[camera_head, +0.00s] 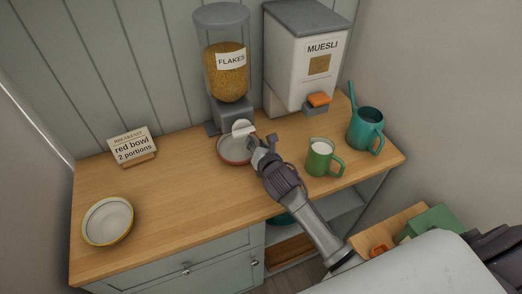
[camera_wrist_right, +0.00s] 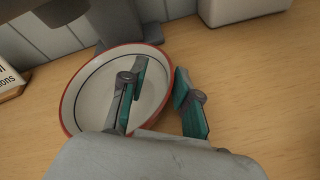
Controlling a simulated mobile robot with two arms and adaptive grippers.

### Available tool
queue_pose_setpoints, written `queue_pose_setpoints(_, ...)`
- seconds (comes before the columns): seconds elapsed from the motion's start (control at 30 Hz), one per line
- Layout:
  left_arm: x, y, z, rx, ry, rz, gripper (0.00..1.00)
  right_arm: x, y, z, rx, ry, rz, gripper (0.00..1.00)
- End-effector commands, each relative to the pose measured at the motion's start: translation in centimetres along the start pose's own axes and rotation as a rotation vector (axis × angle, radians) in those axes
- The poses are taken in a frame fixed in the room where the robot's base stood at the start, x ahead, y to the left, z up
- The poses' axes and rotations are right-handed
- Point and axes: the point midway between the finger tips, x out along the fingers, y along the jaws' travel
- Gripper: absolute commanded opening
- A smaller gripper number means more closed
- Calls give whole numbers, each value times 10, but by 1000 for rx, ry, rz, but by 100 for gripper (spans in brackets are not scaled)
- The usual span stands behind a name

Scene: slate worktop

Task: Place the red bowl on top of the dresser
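The red bowl (camera_head: 226,155), white inside with a red rim, sits upright on the wooden dresser top (camera_head: 190,205), at the foot of the flakes dispenser. In the right wrist view the bowl (camera_wrist_right: 90,95) fills the left middle. My right gripper (camera_head: 262,146) is at the bowl's right edge. In the right wrist view my right gripper (camera_wrist_right: 160,100) has its fingers apart, one over the bowl's inside and one outside its right rim. Whether either finger touches the bowl cannot be told. My left gripper is not in view.
The flakes dispenser (camera_head: 224,70) stands right behind the bowl, the muesli bin (camera_head: 300,65) to its right. A green mug (camera_head: 322,158) with white contents and a teal watering can (camera_head: 366,127) stand right. A card (camera_head: 132,146) and a yellow-rimmed bowl (camera_head: 108,220) are left. The middle-left top is clear.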

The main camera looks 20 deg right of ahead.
Motion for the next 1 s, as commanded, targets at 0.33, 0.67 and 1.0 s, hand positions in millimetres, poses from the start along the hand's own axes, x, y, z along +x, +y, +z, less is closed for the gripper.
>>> queue_pose_setpoints(0.33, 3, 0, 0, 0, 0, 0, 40, -64, -1, -2, -3, 3, 0, 31)
queue_pose_setpoints(0.67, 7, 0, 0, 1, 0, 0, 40, -113, -1, -1, -2, 1, -1, 31)
queue_pose_setpoints(1.0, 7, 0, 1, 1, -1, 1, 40, -117, -1, -1, -1, 1, -2, 31)
